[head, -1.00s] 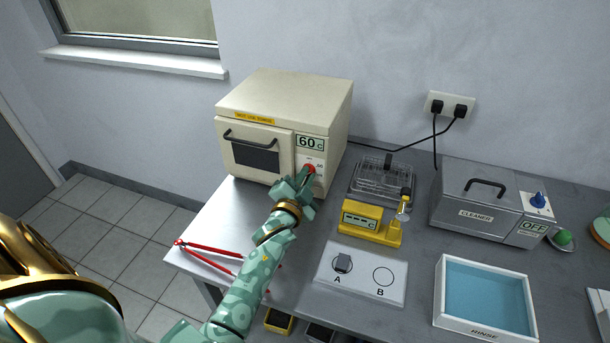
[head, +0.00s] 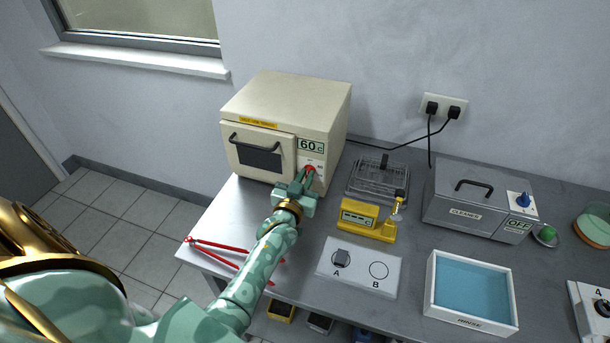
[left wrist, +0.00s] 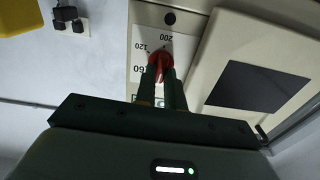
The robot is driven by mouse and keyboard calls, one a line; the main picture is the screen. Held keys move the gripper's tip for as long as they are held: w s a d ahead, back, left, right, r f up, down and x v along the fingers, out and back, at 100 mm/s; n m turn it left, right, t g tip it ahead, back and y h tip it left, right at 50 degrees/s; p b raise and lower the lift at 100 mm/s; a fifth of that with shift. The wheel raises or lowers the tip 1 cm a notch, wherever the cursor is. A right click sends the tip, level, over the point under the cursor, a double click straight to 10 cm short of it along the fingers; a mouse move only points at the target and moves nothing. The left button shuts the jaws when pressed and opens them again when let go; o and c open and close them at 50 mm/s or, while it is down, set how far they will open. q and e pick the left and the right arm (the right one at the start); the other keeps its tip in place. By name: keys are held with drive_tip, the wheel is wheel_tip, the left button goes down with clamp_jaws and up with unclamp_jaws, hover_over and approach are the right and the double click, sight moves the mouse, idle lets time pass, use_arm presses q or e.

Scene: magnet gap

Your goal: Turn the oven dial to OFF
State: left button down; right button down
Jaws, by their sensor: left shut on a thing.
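The cream oven (head: 285,110) stands at the back left of the bench with its door shut. Its display (head: 311,146) reads 60 C. The red oven dial (head: 310,169) is on the panel below the display. My left gripper (head: 306,178) is at the dial with its fingers shut on it. In the left wrist view the red dial (left wrist: 159,60) sits between the fingertips (left wrist: 160,75), with numbers such as 120, 160 and 200 around it. The gripper hides part of the dial scale. My right gripper is not in view.
Red tongs (head: 225,250) lie at the bench's front left. A wire basket (head: 378,180), a yellow gauge (head: 366,219), an A/B plate (head: 357,270), a cleaner (head: 470,200) reading OFF and a rinse tray (head: 432,280) stand to the right.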

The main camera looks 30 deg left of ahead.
use_arm(q)
drive_tip(key=shift+f+n, duration=0.1)
drive_tip(key=shift+n, duration=0.2)
drive_tip(key=c, duration=1.5)
unclamp_jaws()
